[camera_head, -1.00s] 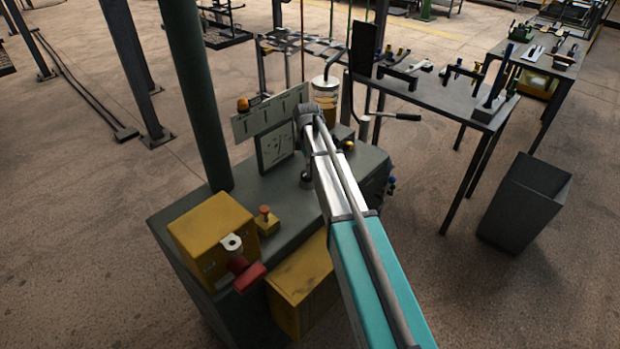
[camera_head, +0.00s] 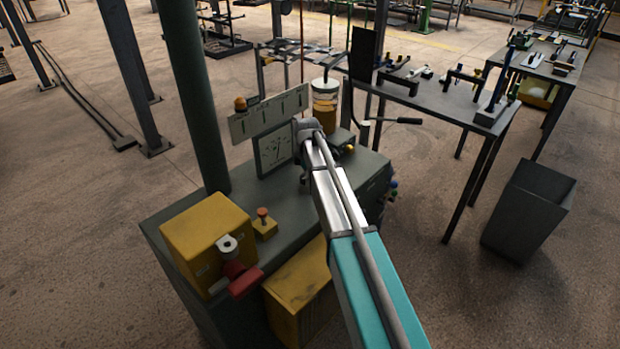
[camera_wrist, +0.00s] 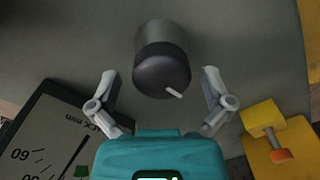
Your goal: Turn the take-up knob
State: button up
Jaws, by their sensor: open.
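The take-up knob (camera_wrist: 162,72) is a dark, round, ribbed cap with a pale pointer mark on a grey cylindrical body in the wrist view. It stands on the grey bench top. My gripper (camera_wrist: 160,80) is open, with one finger to the left of the knob and one to the right. Gaps show on both sides, and I see no contact. The height of the fingertips against the knob is hard to tell. In the head view my arm reaches over the grey cabinet (camera_head: 180,210) and mostly hides my gripper and the knob.
A dial gauge (camera_head: 272,149) stands behind the knob; it also shows in the wrist view (camera_wrist: 50,140). A yellow box with an orange button (camera_head: 264,226) and a yellow box with a red handle (camera_head: 205,238) stand in front. A green post (camera_head: 193,90) rises at left.

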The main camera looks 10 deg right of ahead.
jog(key=c, duration=1.1)
jog(key=shift+d, duration=0.4)
jog(key=shift+a, duration=0.35)
jog(key=shift+w+a, duration=0.1)
jog(key=shift+a, duration=0.05)
jog(key=shift+m, duration=0.4)
